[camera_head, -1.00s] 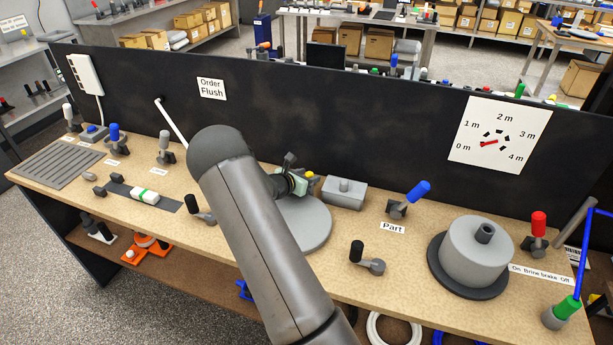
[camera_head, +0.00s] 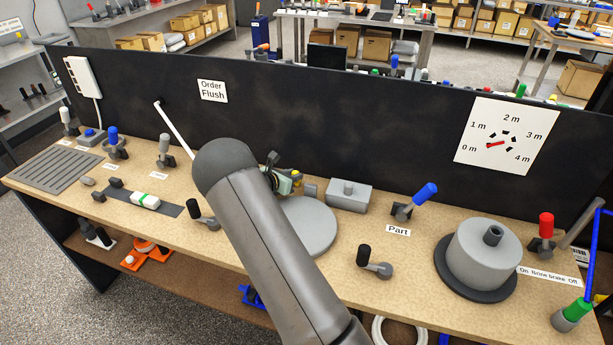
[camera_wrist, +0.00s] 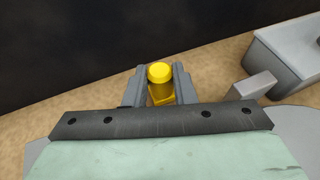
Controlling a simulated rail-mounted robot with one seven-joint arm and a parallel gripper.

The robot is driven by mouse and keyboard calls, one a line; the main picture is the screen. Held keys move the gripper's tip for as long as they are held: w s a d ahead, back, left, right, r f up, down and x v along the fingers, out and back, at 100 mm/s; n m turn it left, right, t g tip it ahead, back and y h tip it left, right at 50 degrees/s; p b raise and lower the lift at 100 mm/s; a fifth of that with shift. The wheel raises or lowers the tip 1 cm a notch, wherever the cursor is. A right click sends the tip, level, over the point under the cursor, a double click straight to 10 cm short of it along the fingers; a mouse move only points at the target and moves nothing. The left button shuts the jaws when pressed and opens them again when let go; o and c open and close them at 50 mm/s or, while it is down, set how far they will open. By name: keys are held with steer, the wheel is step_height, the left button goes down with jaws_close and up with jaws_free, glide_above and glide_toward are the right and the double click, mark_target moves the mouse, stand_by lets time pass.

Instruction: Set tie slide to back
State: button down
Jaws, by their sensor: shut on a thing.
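My gripper (camera_wrist: 158,88) is shut on a yellow knob (camera_wrist: 160,75), with one grey finger on each side of it in the wrist view. The knob has a round top and a yellow lower part between the fingers; what lies beneath is hidden by my gripper. In the head view my gripper (camera_head: 284,182) is near the black back panel, mostly behind my arm, just left of a grey box. I see no label naming the tie slide, and the arm hides part of the bench there.
A grey box (camera_head: 348,195) stands close to the right of my gripper, and a flat grey disc (camera_head: 308,228) lies in front. The black back panel (camera_head: 370,130) rises behind. A blue-handled lever (camera_head: 424,194) and a large grey reel (camera_head: 482,255) stand further right.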

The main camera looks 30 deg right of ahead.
steer(key=shift+w+a, duration=0.1)
steer(key=shift+w, duration=0.05)
steer(key=c, duration=1.2)
jaws_free()
steer(key=shift+a, duration=0.1)
steer(key=b+v, duration=0.3)
steer(key=v, duration=1.4)
steer(key=shift+a+r, duration=0.1)
steer(key=shift+r, duration=0.05)
